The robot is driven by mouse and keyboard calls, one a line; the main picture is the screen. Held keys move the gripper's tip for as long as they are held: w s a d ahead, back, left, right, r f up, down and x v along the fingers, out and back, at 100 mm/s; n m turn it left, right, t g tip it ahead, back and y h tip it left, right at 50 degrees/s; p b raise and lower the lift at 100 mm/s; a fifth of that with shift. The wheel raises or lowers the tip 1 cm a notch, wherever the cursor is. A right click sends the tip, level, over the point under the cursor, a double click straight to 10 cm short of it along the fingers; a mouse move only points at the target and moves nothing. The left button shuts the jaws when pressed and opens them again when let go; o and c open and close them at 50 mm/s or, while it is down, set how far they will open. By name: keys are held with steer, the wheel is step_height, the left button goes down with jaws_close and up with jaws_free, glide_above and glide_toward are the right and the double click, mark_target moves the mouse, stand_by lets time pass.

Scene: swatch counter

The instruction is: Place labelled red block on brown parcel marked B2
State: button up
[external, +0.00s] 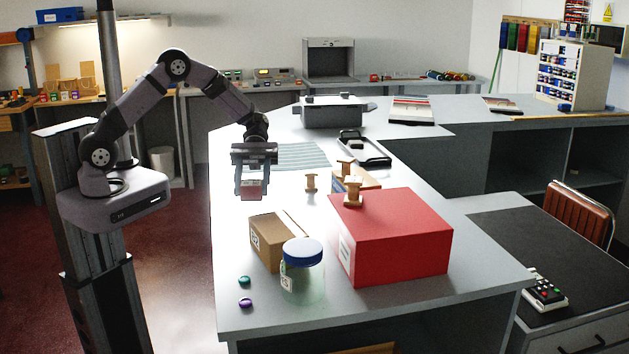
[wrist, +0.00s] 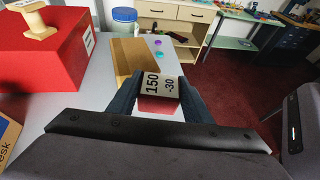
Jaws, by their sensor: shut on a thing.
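My gripper (external: 252,188) is shut on the labelled red block (external: 251,189) and holds it in the air above the left edge of the counter. In the wrist view, the block (wrist: 159,88) sits between the fingers, with a white label reading "150 -30" and red below it. The brown parcel (external: 268,236) lies on the counter, lower and nearer the camera than the block, with a white label on its left side that seems to end in 2. The parcel also shows in the wrist view (wrist: 133,56), beyond and left of the block, apart from it.
A clear jar with a blue lid (external: 302,268) stands close beside the parcel. A large red box (external: 400,240) with a wooden spool (external: 353,191) on top is to the right. Teal (external: 244,280) and purple (external: 245,302) buttons lie near the left edge. More spools stand behind.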

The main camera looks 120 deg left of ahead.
mark_target(277, 225)
steer(key=w+d+m+g+b, duration=0.1)
steer(key=w+d+b, duration=0.1)
steer(key=d, duration=0.1)
steer(key=w+d+m+g+h+b, duration=0.1)
steer(key=w+d+b, duration=0.1)
steer(key=w+b, duration=0.1)
steer(key=shift+w+d+f, duration=0.1)
steer(key=shift+w+d, duration=0.05)
steer(key=shift+d, duration=0.25)
steer(key=shift+m+g, duration=0.3)
steer(key=w+d+r+b, duration=0.2)
steer(key=w+d, duration=0.1)
steer(key=shift+r, duration=0.4)
steer(key=shift+w+d+r+b, duration=0.25)
steer(key=shift+w+r, duration=0.15)
steer(key=shift+r, duration=0.2)
steer(key=shift+w+d+r+b, duration=0.15)
steer(key=shift+w+r+b, duration=0.1)
steer(key=shift+w+r, duration=0.25)
steer(key=w+a+r+n+t+y, duration=0.2)
steer(key=w+r+n+t, duration=0.1)
steer(key=r+n+t, duration=0.1)
steer(key=shift+w+r+n+t+y, duration=0.2)
steer(key=shift+r+n+t+y, duration=0.1)
steer(key=shift+r+n, duration=0.1)
steer(key=shift+f, duration=0.15)
steer(key=shift+f+p, duration=0.85)
steer(key=shift+f, duration=4.05)
steer(key=shift+f, duration=0.1)
